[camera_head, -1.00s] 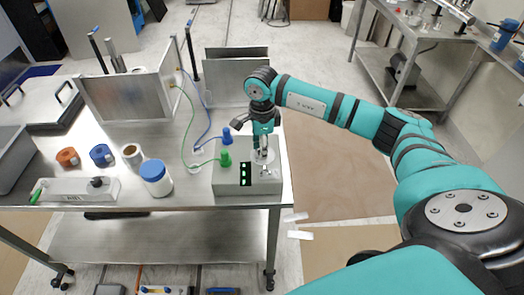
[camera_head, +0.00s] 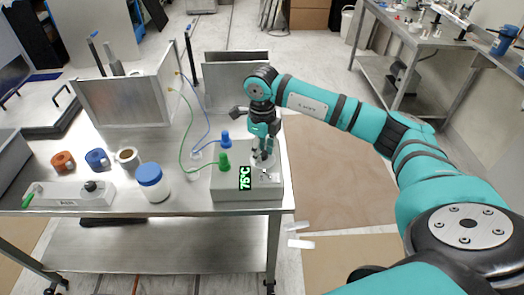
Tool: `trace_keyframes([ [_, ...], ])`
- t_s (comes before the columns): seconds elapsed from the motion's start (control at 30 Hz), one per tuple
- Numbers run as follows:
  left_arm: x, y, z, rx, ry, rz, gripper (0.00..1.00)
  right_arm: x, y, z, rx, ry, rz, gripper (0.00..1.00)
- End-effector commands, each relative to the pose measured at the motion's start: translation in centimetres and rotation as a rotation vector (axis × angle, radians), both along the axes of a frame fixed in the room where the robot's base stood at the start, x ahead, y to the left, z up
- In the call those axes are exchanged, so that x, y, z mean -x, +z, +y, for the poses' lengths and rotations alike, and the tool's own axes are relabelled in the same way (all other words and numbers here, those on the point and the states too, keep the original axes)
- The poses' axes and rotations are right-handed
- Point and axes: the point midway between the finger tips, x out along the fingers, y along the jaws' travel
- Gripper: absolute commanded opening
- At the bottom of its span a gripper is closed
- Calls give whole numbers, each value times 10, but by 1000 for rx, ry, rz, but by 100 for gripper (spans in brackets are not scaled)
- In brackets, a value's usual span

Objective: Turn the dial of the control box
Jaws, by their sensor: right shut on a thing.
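The control box (camera_head: 226,186) is a pale grey box at the front right of the steel table. Its small dark display (camera_head: 245,178) reads 75°C in green. A blue and a green plug with cables sit at its left side. My right gripper (camera_head: 264,160) points down over the right part of the box and is shut on the dial, which its fingers mostly hide. My left gripper is not in view.
A white jar with a blue lid (camera_head: 152,182) stands left of the box. Tape rolls (camera_head: 97,159) and a grey strip box (camera_head: 60,194) lie further left. Upright metal panels (camera_head: 125,98) stand behind. The steel table's (camera_head: 200,225) front edge is close to the box.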

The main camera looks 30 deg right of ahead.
Motion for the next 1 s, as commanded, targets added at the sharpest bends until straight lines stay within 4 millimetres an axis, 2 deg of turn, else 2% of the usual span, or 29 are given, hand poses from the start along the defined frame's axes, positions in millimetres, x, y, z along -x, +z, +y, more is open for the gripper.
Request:
trace_keyframes([
  [0.57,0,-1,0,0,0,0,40,-1,2,-1,1,-30,-6,0],
  [0.6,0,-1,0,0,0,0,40,-1,2,-1,1,-30,-6,34],
  [0.7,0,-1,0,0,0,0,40,-1,2,-1,0,-29,-4,47],
  [0.73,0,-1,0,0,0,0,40,-1,1,-1,1,-29,-4,51],
  [1.0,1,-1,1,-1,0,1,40,-1,1,0,0,-28,-2,51],
])
